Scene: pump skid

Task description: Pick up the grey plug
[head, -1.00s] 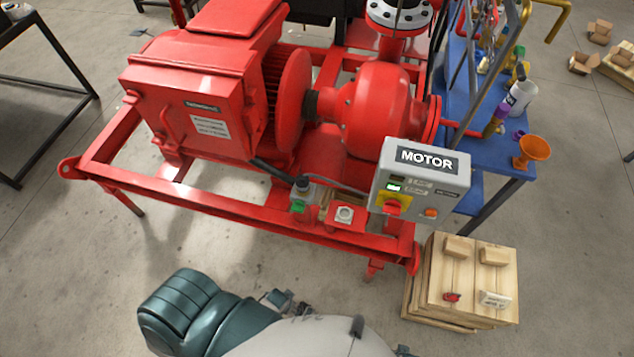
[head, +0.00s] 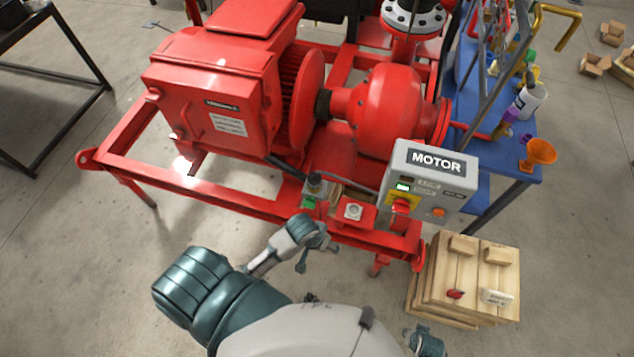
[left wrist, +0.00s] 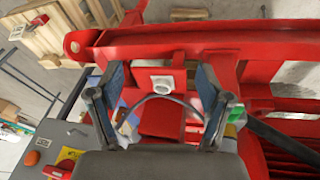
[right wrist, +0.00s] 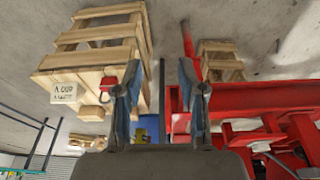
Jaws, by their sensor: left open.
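The grey plug (head: 314,183) appears to be the dark grey capped piece above a green part on the red skid's front rail, with a grey cable beside it. A pale socket-like block (head: 353,211) sits to its right. My left gripper (head: 312,238) is just in front of the rail, below the plug, and apart from it. In the left wrist view its open jaws (left wrist: 162,75) frame the pale block, with the cable looping between them; the plug is mostly hidden behind the right finger. My right gripper (right wrist: 159,75) is open and empty, facing the crate side.
The MOTOR control box (head: 430,180) stands right of the plug. A wooden crate (head: 425,290) with a red item and a tag is at the lower right. The red pump (head: 385,110) and motor (head: 215,100) rise behind. A blue table (head: 505,165) is at right.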

